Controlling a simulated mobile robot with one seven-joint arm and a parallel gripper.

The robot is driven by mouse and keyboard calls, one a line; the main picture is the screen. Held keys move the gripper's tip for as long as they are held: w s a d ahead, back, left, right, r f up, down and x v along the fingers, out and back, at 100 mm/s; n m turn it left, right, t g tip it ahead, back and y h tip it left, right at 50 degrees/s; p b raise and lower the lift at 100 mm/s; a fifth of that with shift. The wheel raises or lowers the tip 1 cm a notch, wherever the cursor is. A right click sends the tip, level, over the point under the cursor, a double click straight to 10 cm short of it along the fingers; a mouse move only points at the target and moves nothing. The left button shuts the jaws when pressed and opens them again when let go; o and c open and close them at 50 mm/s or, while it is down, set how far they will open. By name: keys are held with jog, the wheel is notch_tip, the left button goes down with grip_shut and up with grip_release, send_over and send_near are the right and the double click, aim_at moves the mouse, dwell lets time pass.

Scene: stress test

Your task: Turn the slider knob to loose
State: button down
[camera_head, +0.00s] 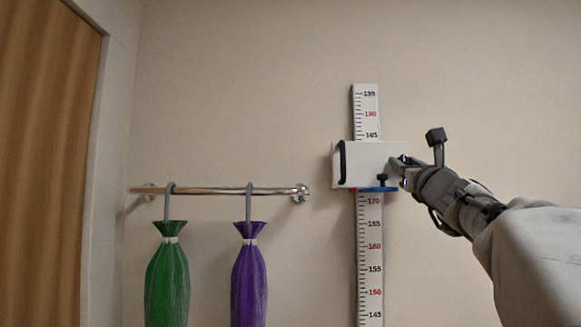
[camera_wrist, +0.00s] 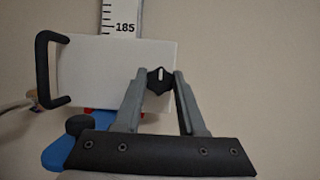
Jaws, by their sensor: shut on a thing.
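A white slider box (camera_head: 368,160) is mounted on a vertical height scale (camera_head: 370,235) on the wall. A black handle (camera_head: 342,162) is on its left side; the box also shows in the wrist view (camera_wrist: 105,72). A black slider knob (camera_wrist: 160,82) with a pale mark, upright in the wrist view, is on the right part of the box face. My gripper (camera_wrist: 161,75) is shut on this knob, one grey finger on each side. In the head view, my gripper (camera_head: 402,162) is at the box's right edge and hides the knob.
A blue piece (camera_head: 374,189) with a dark knob (camera_head: 382,179) sits just under the box, close below my gripper. Left, a metal rail (camera_head: 215,190) holds a green umbrella (camera_head: 167,275) and a purple umbrella (camera_head: 249,275). The wall right of the scale is bare.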

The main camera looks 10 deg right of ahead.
jog(key=n+y, duration=0.2)
jog(key=n, duration=0.2)
jog(key=n+y+b, duration=0.1)
jog(key=n+y, duration=0.1)
jog(key=n, duration=0.2)
jog(key=n+y, duration=0.2)
jog(key=n, duration=0.2)
jog(key=shift+d+r+n+g, duration=0.1)
jog(key=shift+d+n+g, duration=0.05)
jog(key=shift+n+g, duration=0.25)
jog(key=n+y, duration=0.1)
jog(key=n, duration=0.1)
jog(key=n+g+p, duration=0.1)
jog(key=n, duration=0.2)
jog(key=shift+r+g+y, duration=0.15)
jog(key=shift+g+y, duration=0.15)
jog(key=shift+y, duration=0.1)
jog(key=shift+n+g+p, duration=0.8)
jog(key=shift+n+p, duration=0.05)
jog(key=shift+n, duration=1.45)
jog(key=shift+s, duration=0.1)
jog(key=shift+c, duration=2.4)
grip_release()
